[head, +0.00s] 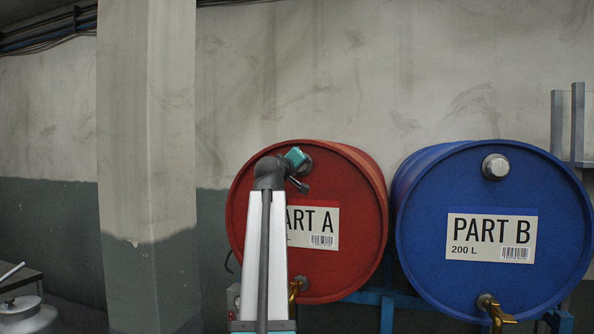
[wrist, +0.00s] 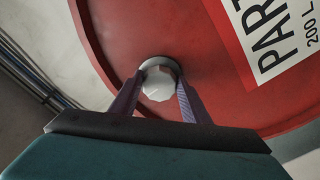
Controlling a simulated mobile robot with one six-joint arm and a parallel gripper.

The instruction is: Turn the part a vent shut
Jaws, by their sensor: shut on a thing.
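The red drum (head: 345,268) labelled PART A lies on its side with its round end facing me, partly hidden by my arm in the head view. Its vent, a pale faceted cap (wrist: 158,84), sits near the drum's rim in the wrist view. My gripper (wrist: 160,82) has its two fingers on either side of the cap and is shut on it. In the head view my gripper (head: 302,170) is at the top of the red drum, and my wrist hides most of the vent there.
The blue drum (head: 425,270) labelled PART B lies close to the right, with its own silver vent cap (head: 495,167) and a brass tap (head: 495,312) low down. Another brass tap (head: 296,288) is on the red drum. A concrete pillar (head: 148,150) stands at left.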

